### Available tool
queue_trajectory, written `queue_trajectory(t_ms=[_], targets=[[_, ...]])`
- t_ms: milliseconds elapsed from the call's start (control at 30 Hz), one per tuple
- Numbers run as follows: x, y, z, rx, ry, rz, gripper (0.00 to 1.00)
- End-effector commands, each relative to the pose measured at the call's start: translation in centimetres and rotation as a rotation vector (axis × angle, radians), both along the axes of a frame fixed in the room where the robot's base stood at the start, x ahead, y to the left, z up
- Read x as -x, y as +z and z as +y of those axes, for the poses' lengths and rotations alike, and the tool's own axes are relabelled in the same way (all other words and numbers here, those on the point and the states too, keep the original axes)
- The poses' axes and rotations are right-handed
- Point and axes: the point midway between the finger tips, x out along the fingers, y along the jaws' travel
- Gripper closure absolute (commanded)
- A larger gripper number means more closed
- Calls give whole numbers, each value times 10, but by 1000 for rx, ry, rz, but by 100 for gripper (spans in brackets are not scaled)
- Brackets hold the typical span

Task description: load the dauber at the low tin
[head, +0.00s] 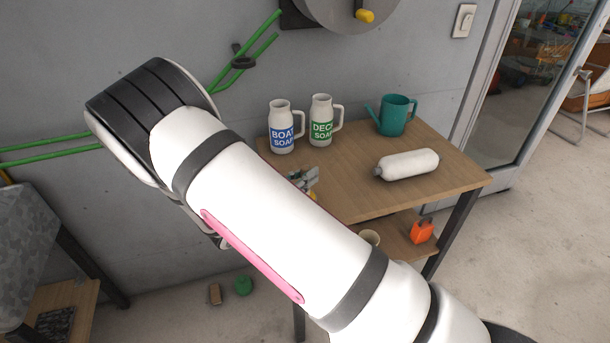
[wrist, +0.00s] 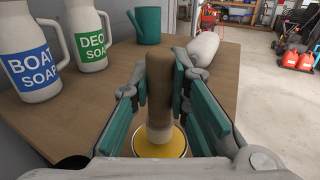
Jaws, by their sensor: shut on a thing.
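In the wrist view my gripper (wrist: 160,88) is shut on the dauber (wrist: 159,105), a brown upright cylinder with a paler lower part. The low tin (wrist: 172,151) shows below it as a round yellow surface with a pale rim. The dauber's lower end overlaps the yellow in the picture; I cannot tell whether it touches. In the head view my gripper (head: 304,180) shows only partly past my arm, over the table's left part; the dauber and tin are mostly hidden there.
On the wooden table (head: 440,160) stand the boat soap jug (head: 283,142), the deck soap jug (head: 321,128) and a teal watering can (head: 393,116). A white bottle (head: 408,164) lies at right. The lower shelf holds an orange object (head: 422,232) and a pale cup (head: 370,237).

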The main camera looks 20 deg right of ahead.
Motion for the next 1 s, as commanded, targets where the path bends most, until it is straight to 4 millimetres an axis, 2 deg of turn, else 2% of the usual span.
queue_trajectory(t_ms=[1000], targets=[[0, -9, 0, 0, 0, 0, 100]])
